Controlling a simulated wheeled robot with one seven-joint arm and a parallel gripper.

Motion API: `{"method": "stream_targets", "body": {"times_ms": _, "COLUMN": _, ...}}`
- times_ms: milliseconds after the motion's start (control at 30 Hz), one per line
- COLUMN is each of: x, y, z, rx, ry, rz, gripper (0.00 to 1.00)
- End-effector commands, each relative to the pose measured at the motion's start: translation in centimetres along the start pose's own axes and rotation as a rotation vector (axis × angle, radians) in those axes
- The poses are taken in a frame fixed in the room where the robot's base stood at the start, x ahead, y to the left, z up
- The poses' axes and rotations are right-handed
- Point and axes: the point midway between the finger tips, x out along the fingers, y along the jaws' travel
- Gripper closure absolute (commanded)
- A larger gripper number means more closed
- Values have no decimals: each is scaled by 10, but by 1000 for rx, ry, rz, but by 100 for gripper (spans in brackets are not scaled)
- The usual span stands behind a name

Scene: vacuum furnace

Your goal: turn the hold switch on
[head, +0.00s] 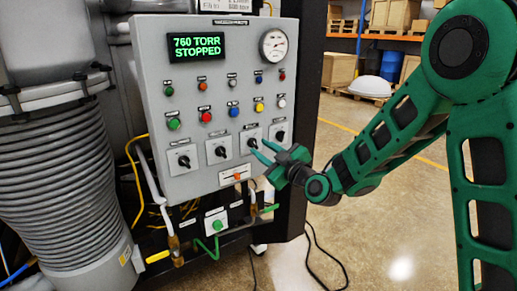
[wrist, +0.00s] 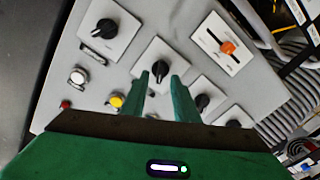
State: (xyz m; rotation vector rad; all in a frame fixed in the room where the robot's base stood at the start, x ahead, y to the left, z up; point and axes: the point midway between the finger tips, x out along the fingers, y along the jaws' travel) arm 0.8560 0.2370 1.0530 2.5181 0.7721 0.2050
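A grey control panel (head: 215,80) carries a row of black rotary switches on white plates; their labels are too small to read, so I cannot tell which is the hold switch. My gripper (head: 262,151) is at the third switch from the left (head: 251,141). In the wrist view, this switch (wrist: 159,69) shows between and just beyond the two green fingertips of my gripper (wrist: 161,76), which are apart. Contact cannot be told. The rightmost switch (head: 280,135) also shows in the wrist view (wrist: 104,28).
A slider with an orange knob (head: 237,176) sits below the switches. Coloured buttons and lamps, a green display (head: 196,46) reading "760 TORR STOPPED" and a dial gauge (head: 274,44) are above. A ribbed grey cylinder (head: 60,185) stands left. Cables hang below the panel.

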Motion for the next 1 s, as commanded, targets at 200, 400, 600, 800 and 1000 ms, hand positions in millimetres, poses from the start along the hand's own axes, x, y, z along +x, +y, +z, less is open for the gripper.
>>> {"method": "stream_targets", "body": {"times_ms": 200, "x": 22, "y": 0, "z": 0, "rx": -1, "ry": 1, "rz": 0, "gripper": 73}}
{"method": "stream_targets", "body": {"times_ms": 400, "x": 27, "y": 0, "z": 0, "rx": 0, "ry": 0, "rz": 0, "gripper": 73}}
{"method": "stream_targets", "body": {"times_ms": 600, "x": 27, "y": 0, "z": 0, "rx": 0, "ry": 0, "rz": 0, "gripper": 77}}
{"method": "stream_targets", "body": {"times_ms": 800, "x": 27, "y": 0, "z": 0, "rx": 0, "ry": 0, "rz": 1, "gripper": 100}}
{"method": "stream_targets", "body": {"times_ms": 1000, "x": 27, "y": 1, "z": 0, "rx": 11, "ry": 0, "rz": 2, "gripper": 100}}
